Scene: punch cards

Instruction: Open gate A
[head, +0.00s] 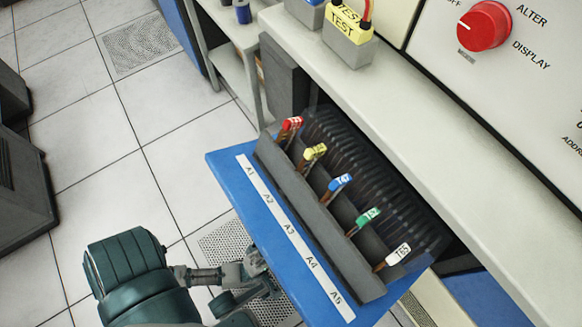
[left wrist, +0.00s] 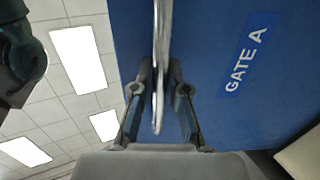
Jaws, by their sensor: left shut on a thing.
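Gate A (head: 229,174) is a blue panel standing out from the console at an angle, with a dark rack behind it. In the left wrist view its blue face carries a "GATE A" label (left wrist: 246,60). A thin metal handle (left wrist: 161,35) runs vertically along the face. My left gripper (left wrist: 159,88) has its fingers on both sides of the handle and is shut on it. In the head view my left arm reaches in from the lower left, and the fingertips are hidden beneath the panel. My right gripper is not in view.
The rack holds coloured tags, including red (head: 292,124), yellow (head: 314,153), and white (head: 398,255). A white label strip (head: 290,229) reads A1 to A5. The console ledge (head: 400,130) lies to the right. Open tiled floor (head: 90,120) is on the left.

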